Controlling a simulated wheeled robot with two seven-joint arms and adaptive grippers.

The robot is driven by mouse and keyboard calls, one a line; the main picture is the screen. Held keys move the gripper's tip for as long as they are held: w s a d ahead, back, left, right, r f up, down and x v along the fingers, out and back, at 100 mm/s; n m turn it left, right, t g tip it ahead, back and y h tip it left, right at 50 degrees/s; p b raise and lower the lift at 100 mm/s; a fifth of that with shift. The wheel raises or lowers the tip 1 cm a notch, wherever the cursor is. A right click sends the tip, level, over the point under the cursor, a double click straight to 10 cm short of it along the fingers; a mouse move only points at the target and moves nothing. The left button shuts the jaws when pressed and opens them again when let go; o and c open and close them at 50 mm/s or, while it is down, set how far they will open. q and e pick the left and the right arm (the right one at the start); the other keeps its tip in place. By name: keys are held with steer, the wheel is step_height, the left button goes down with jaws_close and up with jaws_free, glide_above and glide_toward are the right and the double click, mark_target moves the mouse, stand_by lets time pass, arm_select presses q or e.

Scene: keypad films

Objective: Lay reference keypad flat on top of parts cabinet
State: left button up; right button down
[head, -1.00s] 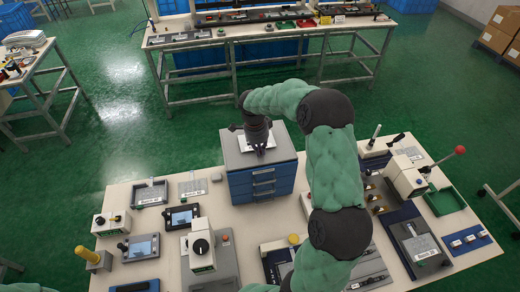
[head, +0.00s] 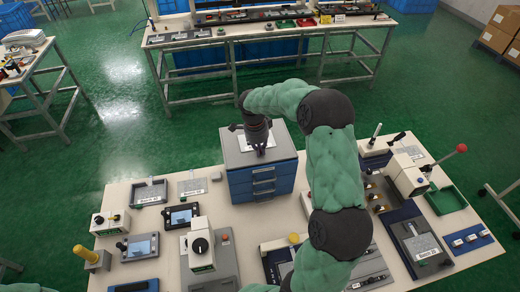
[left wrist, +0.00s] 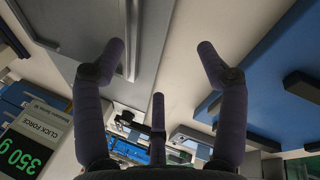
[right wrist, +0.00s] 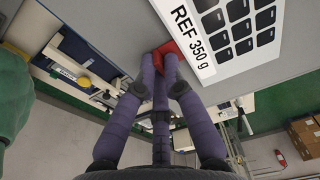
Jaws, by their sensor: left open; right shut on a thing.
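The reference keypad (right wrist: 215,30) is a white film marked "REF 350 g" with dark keys and a red tab (right wrist: 168,52). My right gripper (right wrist: 162,62) has its fingers closed on the red tab. In the head view, the gripper (head: 259,150) is over the grey top of the blue-drawered parts cabinet (head: 230,152), and the white keypad (head: 248,137) shows partly behind it. The keypad looks level against the grey top; I cannot tell whether all of it touches. My left gripper (left wrist: 160,75) is open and empty, its fingers spread.
A display reading "CLICK FORCE 350 g" (left wrist: 35,140) shows in the left wrist view. The cream bench (head: 125,196) holds several testers, trays and tablets around the cabinet. A red-knobbed lever (head: 461,148) stands at right. My right arm hides part of the bench.

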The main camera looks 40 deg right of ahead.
steer(key=c, duration=1.3)
jaws_free()
steer(key=shift+o, duration=0.2)
step_height(320, 180, up, 12)
steer(key=a, duration=0.1)
steer(key=shift+w+a, duration=0.15)
steer(key=shift+w, duration=0.15)
